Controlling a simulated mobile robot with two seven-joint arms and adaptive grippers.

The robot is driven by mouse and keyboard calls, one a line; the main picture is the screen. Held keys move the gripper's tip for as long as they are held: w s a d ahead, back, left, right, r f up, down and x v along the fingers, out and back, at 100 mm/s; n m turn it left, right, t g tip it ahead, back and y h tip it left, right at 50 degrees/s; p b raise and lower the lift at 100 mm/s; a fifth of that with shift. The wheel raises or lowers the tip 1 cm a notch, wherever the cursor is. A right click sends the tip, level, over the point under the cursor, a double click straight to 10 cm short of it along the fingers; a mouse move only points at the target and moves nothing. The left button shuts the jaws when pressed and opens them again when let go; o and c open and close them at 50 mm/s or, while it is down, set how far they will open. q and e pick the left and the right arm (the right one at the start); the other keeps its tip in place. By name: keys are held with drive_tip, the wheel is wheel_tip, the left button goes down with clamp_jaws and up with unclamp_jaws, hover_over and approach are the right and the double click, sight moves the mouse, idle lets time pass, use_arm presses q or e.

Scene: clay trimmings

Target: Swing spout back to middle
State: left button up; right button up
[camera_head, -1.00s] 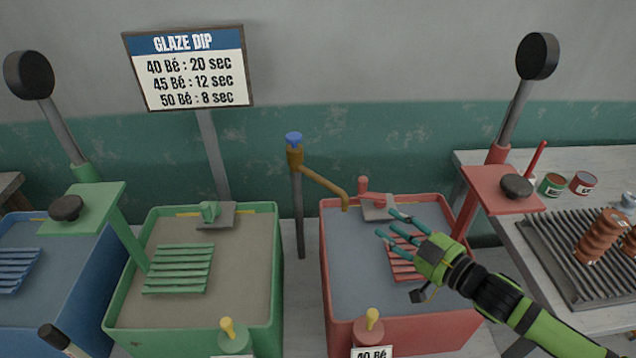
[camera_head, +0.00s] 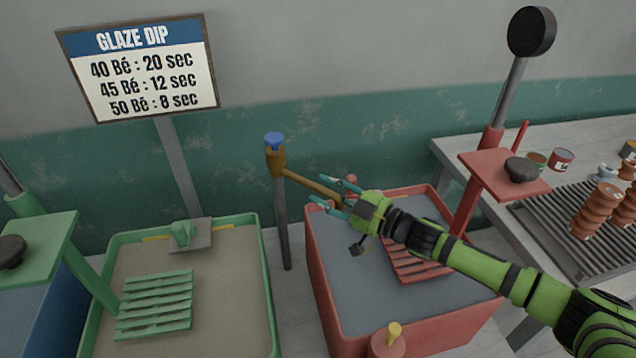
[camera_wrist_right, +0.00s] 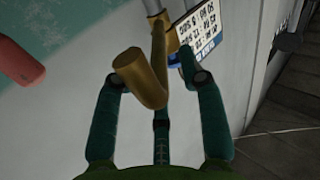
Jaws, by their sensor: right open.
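The brass spout (camera_head: 312,184) runs from the top of a standing pipe (camera_head: 282,225) with a blue knob (camera_head: 273,140). It points to the right, toward the red tub. My right gripper (camera_head: 328,192) is open at the spout's outer end, which its fingers partly hide. In the right wrist view the spout's bent end (camera_wrist_right: 142,78) lies between the spread fingers of my right gripper (camera_wrist_right: 155,95); I cannot tell if they touch it. My left gripper is not in view.
The red tub (camera_head: 322,288) with a slatted rack stands under my right arm. The green tub (camera_head: 268,300) stands left of the pipe. A glaze sign (camera_head: 140,68) rises behind. A bench with a ribbed tray (camera_head: 560,235) and clay pieces is at right.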

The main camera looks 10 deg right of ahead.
drive_tip(key=shift+w+a+r, duration=0.1)
drive_tip(key=shift+w+a, duration=0.25)
drive_tip(key=shift+w, duration=0.15)
drive_tip(key=shift+w+a, duration=0.2)
drive_tip(key=shift+a, duration=0.05)
drive_tip(key=shift+w+a, duration=0.15)
drive_tip(key=shift+w, duration=0.05)
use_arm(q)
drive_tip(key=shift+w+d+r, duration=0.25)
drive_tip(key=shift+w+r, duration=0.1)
use_arm(e)
clamp_jaws()
drive_tip(key=shift+a, duration=0.1)
